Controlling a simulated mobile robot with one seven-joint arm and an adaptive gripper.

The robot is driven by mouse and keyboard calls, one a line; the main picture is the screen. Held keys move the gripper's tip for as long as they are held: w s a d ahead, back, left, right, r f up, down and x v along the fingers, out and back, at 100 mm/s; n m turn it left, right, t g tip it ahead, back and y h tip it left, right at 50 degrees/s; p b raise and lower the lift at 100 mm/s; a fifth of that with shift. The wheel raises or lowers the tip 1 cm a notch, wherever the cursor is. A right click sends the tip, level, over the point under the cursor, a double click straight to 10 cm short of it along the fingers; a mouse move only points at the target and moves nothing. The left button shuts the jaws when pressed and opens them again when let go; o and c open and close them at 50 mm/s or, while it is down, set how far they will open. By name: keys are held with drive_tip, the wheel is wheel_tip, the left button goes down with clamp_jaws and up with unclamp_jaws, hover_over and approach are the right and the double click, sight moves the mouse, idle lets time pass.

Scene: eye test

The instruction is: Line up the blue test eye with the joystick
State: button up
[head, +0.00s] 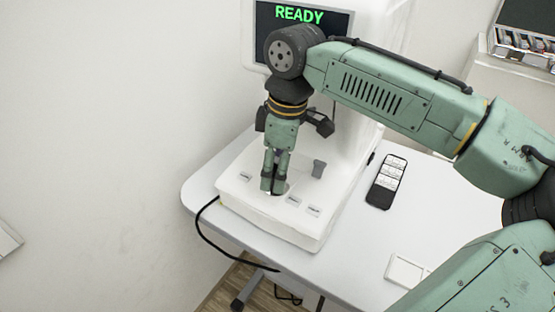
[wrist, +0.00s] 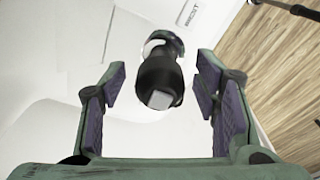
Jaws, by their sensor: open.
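A black joystick (wrist: 158,78) with a pale square on its top shows in the wrist view. It rises from a round opening in a white surface. My gripper (wrist: 160,95) is open, with its purple-padded fingers left and right of the joystick and a gap on each side. In the head view my gripper (head: 272,188) points down at the front of the white machine's base (head: 265,225) and mostly hides the joystick. The machine's screen (head: 298,15) reads READY in green. I see no blue test eye in either view.
A black remote (head: 386,181) and a white switch plate (head: 406,271) lie on the white table (head: 360,225). A black cable hangs at the table's front left.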

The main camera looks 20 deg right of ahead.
wheel_tip(320, 180, up, 12)
drive_tip(key=d, duration=0.1)
drive_tip(key=shift+s+d, duration=0.15)
drive_tip(key=shift+s, duration=0.2)
drive_tip(key=shift+f, duration=0.1)
